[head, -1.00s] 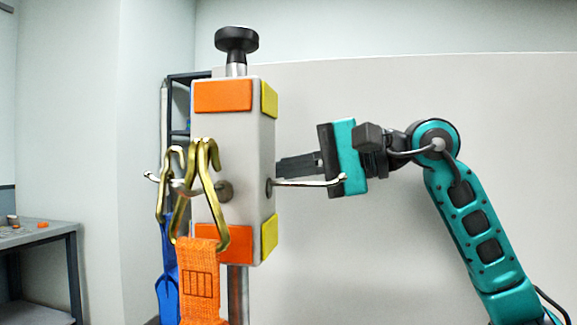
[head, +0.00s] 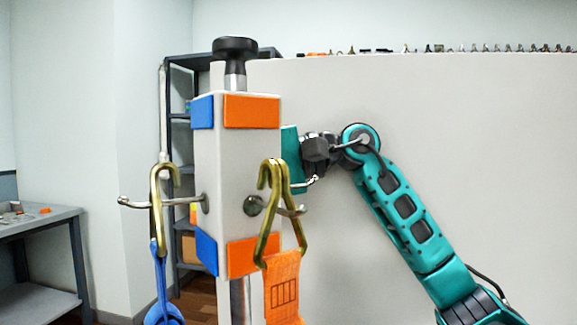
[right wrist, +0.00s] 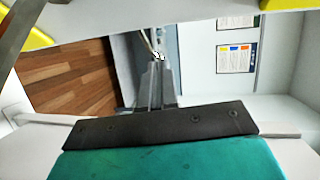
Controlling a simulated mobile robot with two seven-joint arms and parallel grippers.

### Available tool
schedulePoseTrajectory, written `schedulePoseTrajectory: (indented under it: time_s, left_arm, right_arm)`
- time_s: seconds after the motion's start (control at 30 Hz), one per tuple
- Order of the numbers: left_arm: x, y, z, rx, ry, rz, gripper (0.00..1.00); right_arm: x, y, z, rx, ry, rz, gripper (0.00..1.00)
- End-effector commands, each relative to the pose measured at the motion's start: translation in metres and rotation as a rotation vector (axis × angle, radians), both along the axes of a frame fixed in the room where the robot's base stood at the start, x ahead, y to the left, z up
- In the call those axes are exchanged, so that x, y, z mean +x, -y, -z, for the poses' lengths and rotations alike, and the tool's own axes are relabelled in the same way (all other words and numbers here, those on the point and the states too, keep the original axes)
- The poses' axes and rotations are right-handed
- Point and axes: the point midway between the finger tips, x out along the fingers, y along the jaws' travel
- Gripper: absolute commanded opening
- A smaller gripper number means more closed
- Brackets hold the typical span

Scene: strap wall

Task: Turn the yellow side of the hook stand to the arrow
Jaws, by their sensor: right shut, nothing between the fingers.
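The hook stand (head: 235,150) is a pale upright block on a metal post, with a black knob (head: 235,48) on top. In the head view, its orange-marked side (head: 252,111) faces front right and its blue-marked side (head: 202,113) faces left. Yellow patches (right wrist: 30,38) show on the block in the right wrist view. An orange strap (head: 283,287) hangs from the front hook, a blue strap (head: 162,300) from the left hook. My right gripper (right wrist: 155,88) is shut and empty beside the yellow side; the block hides its fingers in the head view. My left gripper and the arrow are not visible.
A large pale panel (head: 450,130) stands behind, with small items along its top. A dark shelf (head: 178,85) stands behind the stand. A grey table (head: 45,222) is at the left. Metal hooks stick out from the block's sides.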

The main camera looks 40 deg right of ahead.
Motion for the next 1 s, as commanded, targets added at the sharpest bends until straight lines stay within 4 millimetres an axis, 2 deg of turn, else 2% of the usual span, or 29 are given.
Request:
schedulePoseTrajectory:
  time_s: [0.3, 1.0]
  left_arm:
    - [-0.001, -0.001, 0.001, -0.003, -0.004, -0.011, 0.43]
    - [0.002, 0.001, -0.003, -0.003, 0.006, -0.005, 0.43]
  right_arm:
    - [0.003, -0.012, 0.0, -0.001, 0.0, 0.003, 0.0]
    - [0.004, -0.013, 0.0, 0.0, 0.001, 0.005, 0.0]
